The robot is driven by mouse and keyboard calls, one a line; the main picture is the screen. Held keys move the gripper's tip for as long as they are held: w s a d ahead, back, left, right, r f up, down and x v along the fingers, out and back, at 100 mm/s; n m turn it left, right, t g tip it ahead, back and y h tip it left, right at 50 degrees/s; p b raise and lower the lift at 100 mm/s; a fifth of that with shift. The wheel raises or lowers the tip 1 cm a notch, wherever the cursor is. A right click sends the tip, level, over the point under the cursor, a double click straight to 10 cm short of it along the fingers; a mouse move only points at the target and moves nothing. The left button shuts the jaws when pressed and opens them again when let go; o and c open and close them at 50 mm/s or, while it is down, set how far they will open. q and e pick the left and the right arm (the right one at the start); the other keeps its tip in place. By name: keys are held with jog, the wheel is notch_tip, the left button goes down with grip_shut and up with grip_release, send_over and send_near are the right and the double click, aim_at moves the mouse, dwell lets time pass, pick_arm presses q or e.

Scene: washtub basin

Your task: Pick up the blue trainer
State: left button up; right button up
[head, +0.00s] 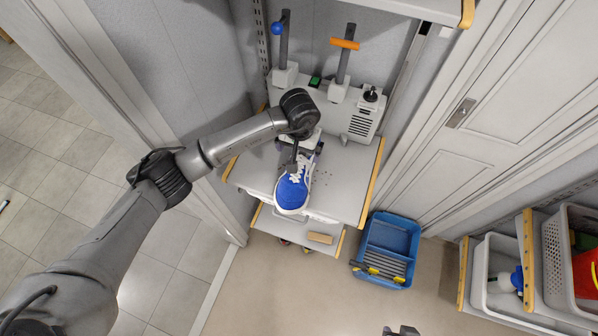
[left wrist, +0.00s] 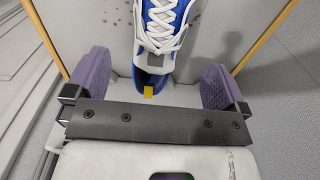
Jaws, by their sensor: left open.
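The blue trainer (head: 291,194), with white laces and a white sole edge, lies upright on the grey shelf (head: 343,184), its toe towards the shelf's front edge. In the left wrist view the trainer (left wrist: 158,42) shows its laces, its open collar and a yellow tab at the heel. My left gripper (head: 295,163) is over the heel end of the trainer in the head view. In the left wrist view this gripper (left wrist: 155,78) is open, with one purple pad on each side of the heel and a gap on both sides. A small dark tip of mine, perhaps the right gripper, shows at the bottom edge of the head view.
A grey machine (head: 359,121) with blue- and orange-topped posts stands at the back of the shelf, close behind my gripper. A lower shelf holds a wooden block (head: 320,238). A blue crate (head: 389,239) stands on the floor to the right. White baskets (head: 490,262) are at the far right.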

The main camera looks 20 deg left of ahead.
pick_arm(q)
send_over(299, 172)
notch_tip(299, 172, down, 5)
jog(key=shift+d+r, duration=0.1)
jog(key=shift+r, duration=0.05)
jog(key=shift+f+p, duration=0.45)
jog(key=shift+p, duration=0.15)
jog(key=f+p, duration=0.1)
jog(key=f, duration=0.2)
jog(key=shift+s+f, duration=0.15)
jog(key=shift+s, duration=0.05)
jog(key=shift+f, duration=0.55)
jog(key=c, duration=0.9)
jog(key=shift+c, duration=0.3)
jog(key=shift+r, duration=0.1)
